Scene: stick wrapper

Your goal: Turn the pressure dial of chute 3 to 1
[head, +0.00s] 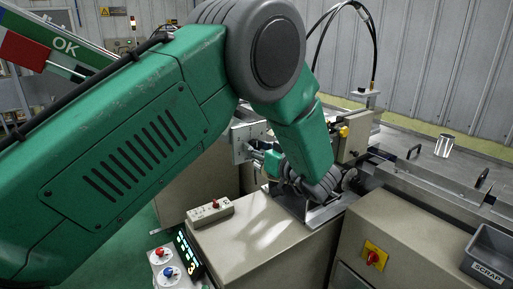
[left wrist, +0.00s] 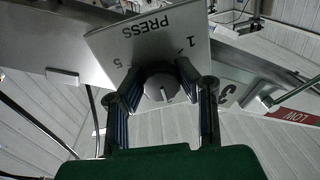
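The pressure dial (left wrist: 163,89) is a dark round knob with a light grey face, on a grey plate (left wrist: 165,32) marked PRESS, with 1 and 5 near its edges. A plate reading 3 (left wrist: 235,97) is beside it in the left wrist view. My left gripper (left wrist: 160,72) has its fingers on both sides of the dial and appears shut on it. A short mark shows on the dial's face; its exact setting is hard to read. In the head view, my left wrist (head: 318,188) reaches down to the machine and hides the dial. My right gripper is not in view.
A box with a red knob on a yellow plate (head: 375,256) stands in front. A scrap bin (head: 490,267) is at the right edge. A small switch box (head: 210,211) and a panel with red and blue knobs (head: 165,262) are at lower left. A metal can (head: 444,146) stands behind.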

